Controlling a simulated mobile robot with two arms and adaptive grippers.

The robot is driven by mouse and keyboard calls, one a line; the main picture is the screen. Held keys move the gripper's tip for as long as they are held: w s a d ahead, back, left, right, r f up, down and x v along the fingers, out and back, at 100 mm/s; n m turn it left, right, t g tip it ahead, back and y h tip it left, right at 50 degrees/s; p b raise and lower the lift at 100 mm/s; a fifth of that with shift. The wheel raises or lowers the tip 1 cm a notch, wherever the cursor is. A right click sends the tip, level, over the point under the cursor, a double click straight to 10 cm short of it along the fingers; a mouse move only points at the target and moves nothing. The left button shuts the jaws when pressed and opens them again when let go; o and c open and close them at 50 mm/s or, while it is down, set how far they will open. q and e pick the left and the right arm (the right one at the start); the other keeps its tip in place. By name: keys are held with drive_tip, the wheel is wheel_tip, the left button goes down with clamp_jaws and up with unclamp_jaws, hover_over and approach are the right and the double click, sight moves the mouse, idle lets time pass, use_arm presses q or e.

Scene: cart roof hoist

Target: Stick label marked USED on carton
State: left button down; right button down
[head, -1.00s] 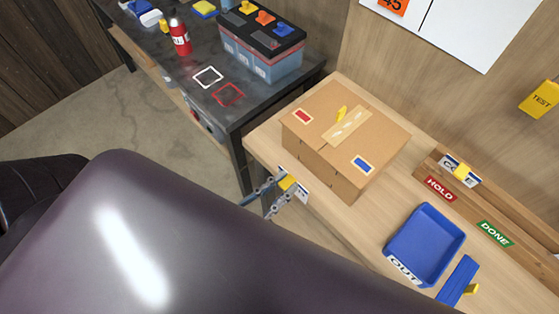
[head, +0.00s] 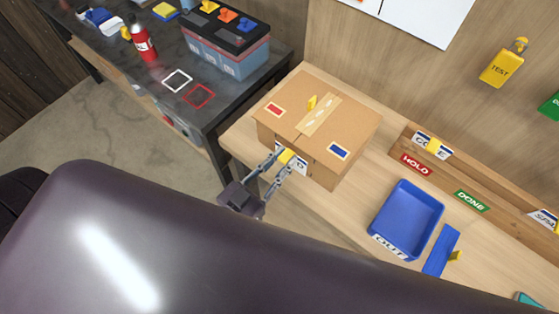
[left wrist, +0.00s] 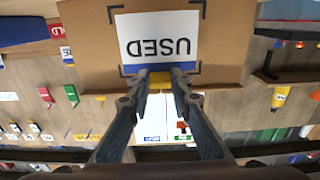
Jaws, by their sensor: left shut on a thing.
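The brown cardboard carton (head: 345,120) stands on the wooden bench, with tape across its top. My left gripper (head: 286,162) is at the carton's near side, shut on the yellow tab of the white and blue USED label (head: 300,168). In the left wrist view, the USED label (left wrist: 158,38) appears upside down over the carton's face (left wrist: 225,45), roughly between black corner marks. The gripper (left wrist: 158,82) is below it, its fingers on the yellow tab. I cannot tell whether the label touches the carton. My right gripper is not in view.
A blue OUT tray (head: 408,215) and a blue block (head: 441,250) lie right of the carton. A wooden rack (head: 500,205) with HOLD and DONE signs runs along the back. A dark table (head: 215,105) with a battery (head: 228,50) and red bottle (head: 142,38) is left.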

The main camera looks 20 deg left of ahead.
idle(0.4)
use_arm(q)
drive_tip(key=shift+w+d, duration=0.1)
drive_tip(key=shift+w, duration=0.2)
idle(0.3)
idle(0.7)
drive_tip(key=shift+w+d+p, duration=0.1)
drive_tip(key=shift+w+p, duration=0.15)
drive_tip(key=shift+p, duration=0.05)
idle(0.8)
idle(0.4)
drive_tip(key=c, duration=1.7)
unclamp_jaws()
drive_tip(key=shift+o, duration=0.5)
drive_tip(key=o, duration=0.4)
